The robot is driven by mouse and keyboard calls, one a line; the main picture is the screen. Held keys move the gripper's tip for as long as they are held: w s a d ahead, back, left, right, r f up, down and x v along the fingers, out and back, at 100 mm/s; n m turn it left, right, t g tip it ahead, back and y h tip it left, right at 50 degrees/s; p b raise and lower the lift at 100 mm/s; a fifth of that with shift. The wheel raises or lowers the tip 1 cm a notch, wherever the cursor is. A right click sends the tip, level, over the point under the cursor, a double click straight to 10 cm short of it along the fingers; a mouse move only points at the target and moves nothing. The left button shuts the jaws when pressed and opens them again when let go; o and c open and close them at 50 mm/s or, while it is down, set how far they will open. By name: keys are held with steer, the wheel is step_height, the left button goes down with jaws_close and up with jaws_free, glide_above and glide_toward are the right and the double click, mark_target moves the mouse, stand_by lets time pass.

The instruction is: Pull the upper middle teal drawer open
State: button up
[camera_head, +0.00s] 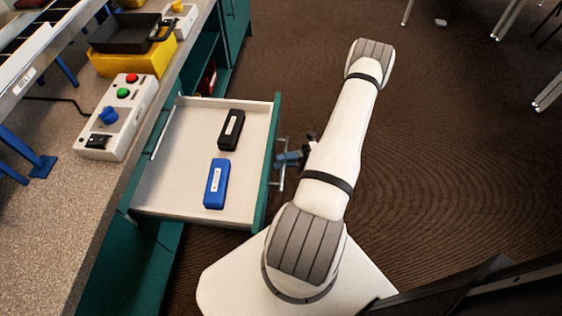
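The teal drawer (269,165) stands pulled out from the teal cabinet under the counter, with its pale inside showing from above. Its bar handle (276,183) is on the outer face, to the right. My gripper (283,160) is at the handle, partly hidden by my white arm. The fingers are small and dark here, and I cannot tell if they are closed around the bar. Inside the drawer lie a black block (231,130) and a blue block (216,184), each with a white label.
The speckled counter (60,205) runs along the left. On it are a white control box (118,118) with coloured buttons and a yellow bin (135,62) with a black tray (124,34). Brown carpet (440,170) lies open to the right, with table legs at the top right.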

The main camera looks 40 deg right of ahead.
steer(key=shift+d, duration=0.1)
steer(key=v, duration=0.7)
steer(key=shift+s+d, duration=0.2)
steer(key=shift+d, duration=0.05)
stand_by(0.4)
steer(key=w+a+r+n+g+h+p, duration=0.2)
steer(key=a+r+n+g+h+p, duration=0.15)
steer(key=r+n, duration=0.45)
steer(key=w+a+r+n+g+h+p, duration=0.25)
steer(key=a+r+n+g, duration=0.2)
steer(key=r, duration=0.65)
steer(key=w+a+r+n+g+h+p, duration=0.1)
steer(key=a+r+n+g+h+p, duration=0.25)
steer(key=r+n, duration=0.5)
steer(key=s+a+r+n+t+h+p, duration=0.2)
steer(key=a+r+n+h+p, duration=0.1)
steer(key=r+n, duration=0.3)
steer(key=s+a+r+n+t+h+p, duration=0.2)
steer(key=a+r+n+t+h+p, duration=0.1)
steer(key=r, duration=0.8)
steer(key=s+a+r+n+t+h+p, duration=0.2)
steer(key=a+r+n+p, duration=0.3)
steer(key=r+n, duration=0.4)
steer(key=shift+s+a+h, duration=0.45)
steer(key=shift+a+h, duration=0.2)
steer(key=shift+a, duration=0.15)
